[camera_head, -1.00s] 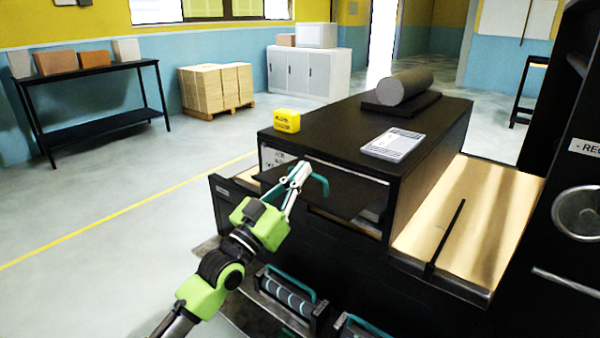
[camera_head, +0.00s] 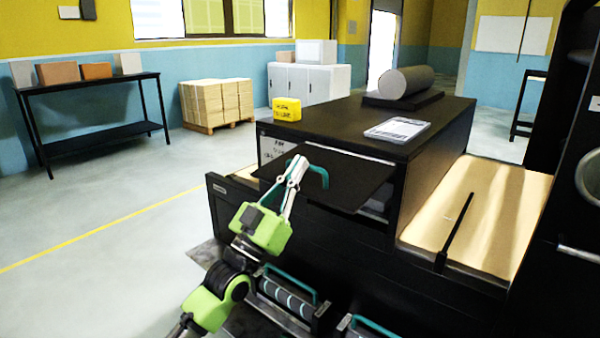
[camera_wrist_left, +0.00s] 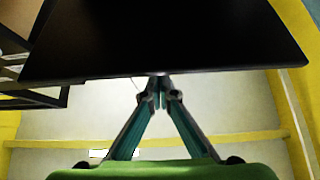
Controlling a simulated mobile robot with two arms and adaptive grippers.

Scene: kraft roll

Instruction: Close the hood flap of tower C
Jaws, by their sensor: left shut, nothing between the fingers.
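The hood flap (camera_head: 345,180) is a flat black panel sticking out, open, from the front of the black cabinet (camera_head: 440,135). It is roughly level in the head view, with a dark opening under it. My left gripper (camera_head: 298,165) is at the flap's left part, its fingers shut and empty. A curved teal piece (camera_head: 318,170) shows beside the fingers. In the left wrist view the flap (camera_wrist_left: 165,40) fills the top and the fingertips (camera_wrist_left: 160,85) are at its near edge; contact is unclear. No tower letter is readable. My right gripper is out of view.
A yellow block (camera_head: 287,109), a white booklet (camera_head: 397,130) and a grey roll (camera_head: 405,82) lie on the cabinet top. Drawers with teal handles (camera_head: 292,286) are below. A wooden board (camera_head: 490,205) is at the right.

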